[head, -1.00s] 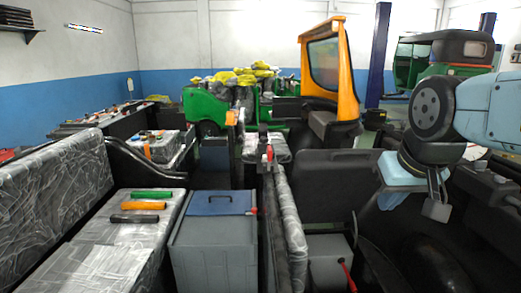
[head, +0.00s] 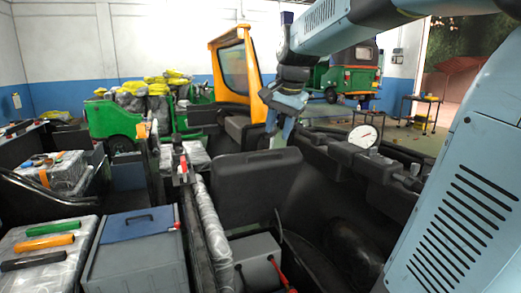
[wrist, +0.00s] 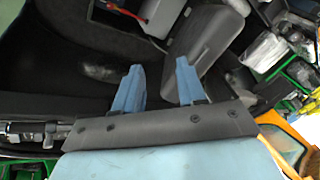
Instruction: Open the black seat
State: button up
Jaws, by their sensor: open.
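The black seat (head: 257,187) is a dark padded panel in the middle of the head view. It appears to stand upright just behind a grey box. It also shows as a grey padded panel in the wrist view (wrist: 211,45), at the top, beyond the fingers. My gripper (head: 280,128) points down above and behind the seat's top edge in the head view, apart from it as far as I can tell. In the wrist view its two blue fingers (wrist: 158,82) are spread with nothing between them.
A grey box with a red handle (head: 256,262) sits in front of the seat. A dark dashboard with a white round gauge (head: 363,137) lies to the right. A grey toolbox with a blue lid (head: 137,226) and several coloured-handled tools are at left. An orange-framed cab (head: 236,70) stands behind.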

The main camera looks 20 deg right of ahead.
jog(key=w+d+m+g, duration=0.15)
jog(key=w+m, duration=0.25)
jog(key=w, duration=0.4)
jog(key=w+d+m+t, duration=0.1)
jog(key=w+d+m, duration=0.2)
jog(key=w, duration=0.5)
jog(key=m, duration=0.1)
send_near(266, 154)
jog(key=shift+g, duration=0.35)
jog(key=x, duration=0.4)
jog(key=w+x, duration=0.1)
jog(key=x, duration=0.2)
jog(key=shift+w+a+f, duration=0.1)
jog(key=shift+w+f, duration=0.1)
jog(key=shift+c, duration=0.5)
grip_shut()
